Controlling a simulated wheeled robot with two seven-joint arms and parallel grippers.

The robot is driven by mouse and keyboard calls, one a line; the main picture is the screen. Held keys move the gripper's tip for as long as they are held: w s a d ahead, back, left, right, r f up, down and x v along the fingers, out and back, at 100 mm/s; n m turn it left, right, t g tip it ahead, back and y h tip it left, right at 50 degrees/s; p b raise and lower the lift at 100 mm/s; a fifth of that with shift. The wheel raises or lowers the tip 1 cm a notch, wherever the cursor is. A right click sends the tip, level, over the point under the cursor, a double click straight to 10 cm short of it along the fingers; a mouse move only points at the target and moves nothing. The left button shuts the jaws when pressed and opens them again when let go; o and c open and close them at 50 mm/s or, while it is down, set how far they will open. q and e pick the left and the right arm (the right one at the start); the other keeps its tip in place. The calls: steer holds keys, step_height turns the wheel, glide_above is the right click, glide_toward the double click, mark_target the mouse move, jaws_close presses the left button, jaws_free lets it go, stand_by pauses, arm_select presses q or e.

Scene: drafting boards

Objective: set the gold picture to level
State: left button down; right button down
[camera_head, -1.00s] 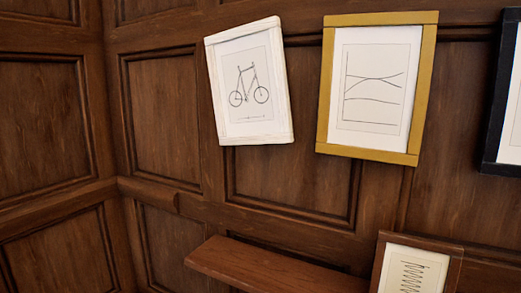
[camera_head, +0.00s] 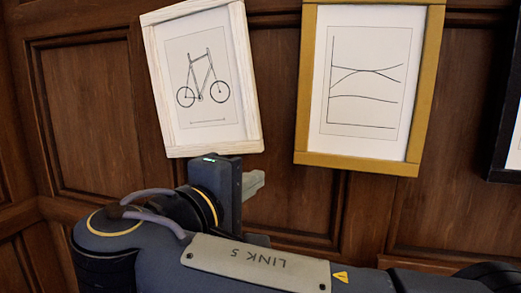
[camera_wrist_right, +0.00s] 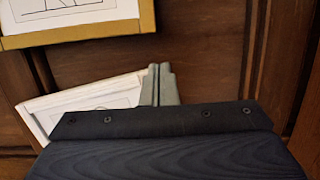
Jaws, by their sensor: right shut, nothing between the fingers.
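The gold picture (camera_head: 350,163) hangs on the panelled wall, right of centre in the head view, its top edge cut off. It holds a line graph and looks tilted, its sides leaning right towards the top. Its lower rail also shows at the upper left of the right wrist view (camera_wrist_right: 85,32). My right gripper (camera_head: 254,184) is shut and empty, below and left of the gold picture, apart from it. Its closed fingers also show in the right wrist view (camera_wrist_right: 161,70). My left gripper is not in view.
A white picture (camera_head: 252,95) with a bicycle drawing hangs to the left, tilted the other way, just above my right gripper. A black frame (camera_head: 506,125) is cut off at the right edge. Bare wall panel lies between the white and gold pictures.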

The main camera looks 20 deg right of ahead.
steer(key=x, duration=0.3)
steer(key=r+p+x, duration=0.1)
steer(key=x, duration=0.2)
steer(key=p+x, duration=0.1)
steer(key=x, duration=0.2)
steer(key=shift+d+r, duration=0.15)
steer(key=shift+r, duration=0.05)
steer(key=shift+s+d+f+b, duration=0.3)
steer(key=shift+s+d+b, duration=0.15)
steer(key=shift+d, duration=0.1)
steer(key=shift+r, duration=0.1)
